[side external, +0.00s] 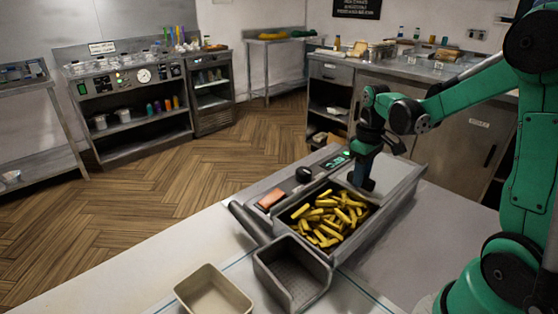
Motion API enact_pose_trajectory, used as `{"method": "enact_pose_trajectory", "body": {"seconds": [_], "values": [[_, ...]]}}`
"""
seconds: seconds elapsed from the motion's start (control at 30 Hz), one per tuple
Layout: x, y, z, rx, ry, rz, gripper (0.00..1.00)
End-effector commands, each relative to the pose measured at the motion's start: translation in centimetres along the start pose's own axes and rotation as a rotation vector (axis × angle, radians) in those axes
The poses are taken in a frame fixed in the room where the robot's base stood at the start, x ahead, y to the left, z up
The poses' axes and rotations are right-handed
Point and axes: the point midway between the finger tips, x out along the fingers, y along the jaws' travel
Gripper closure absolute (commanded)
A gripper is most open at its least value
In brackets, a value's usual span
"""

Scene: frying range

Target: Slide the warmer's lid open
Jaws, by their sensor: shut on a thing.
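The warmer (345,258) is a long grey metal unit on the white counter. Its well is uncovered over the front part and shows a heap of yellow fries (325,222). The grey lid (398,178) lies over the far right part of the warmer. My gripper (366,184) points down at the near edge of the lid, just behind the fries. It is shut on the lid's handle, which my fingers mostly hide.
A beige tray (213,292) sits at the counter's near edge. The warmer's left side carries a lit display, a black knob (304,174) and an orange-red block (271,199).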

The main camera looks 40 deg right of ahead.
Motion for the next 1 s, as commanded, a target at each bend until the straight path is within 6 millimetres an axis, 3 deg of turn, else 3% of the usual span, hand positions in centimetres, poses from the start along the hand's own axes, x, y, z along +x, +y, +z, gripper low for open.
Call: {"method": "enact_pose_trajectory", "body": {"seconds": [0.43,0.47,0.53,0.57,0.87,1.0], "values": [[0.0,0.6,0.0,-0.001,-0.001,0.001,1.0],[0.0,0.6,0.0,-0.001,-0.001,0.001,0.68],[0.0,0.6,0.0,-0.001,-0.001,0.0,0.48],[0.0,0.6,0.0,-0.001,0.0,0.0,0.45],[-0.1,0.6,0.0,0.0,0.0,0.0,0.45],[-1.2,0.6,0.0,0.0,0.0,0.0,0.45]]}}
